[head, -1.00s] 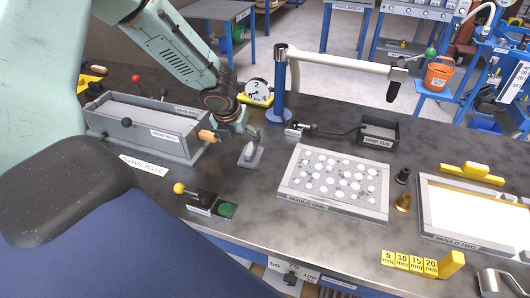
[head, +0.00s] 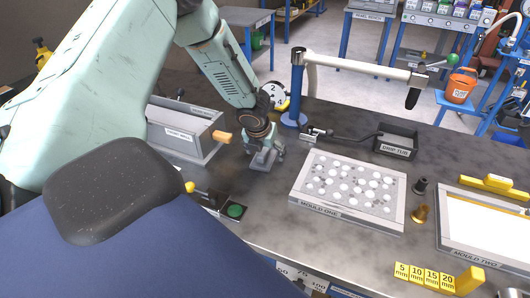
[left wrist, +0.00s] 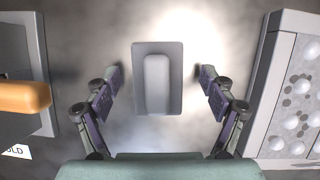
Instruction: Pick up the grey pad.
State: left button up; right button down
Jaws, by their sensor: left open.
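The grey pad (left wrist: 174,108) is a flat plate with a raised rounded grip along its middle. In the left wrist view it lies on the bench between the two fingers of my left gripper (left wrist: 159,78). The fingers are open, with a gap on each side of the pad. In the head view my left gripper (head: 265,158) points down at the bench, left of mould one (head: 347,211), and largely hides the pad. My right gripper is not in view.
A grey trough with an orange handle (head: 222,136) stands close on the left. A blue post (head: 297,90) with a white arm rises behind the gripper. The drip tub (head: 396,143) is behind mould one. A yellow-knobbed lever and green button (head: 235,211) sit in front.

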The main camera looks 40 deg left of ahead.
pick_arm(q)
jog(key=shift+a+f, duration=0.25)
jog(key=shift+a, duration=0.05)
jog(key=shift+d+r, duration=0.15)
jog(key=shift+d, duration=0.1)
jog(key=c, duration=0.6)
jog(key=shift+a, duration=0.15)
jog(key=c, duration=0.5)
jog(key=shift+c, duration=0.8)
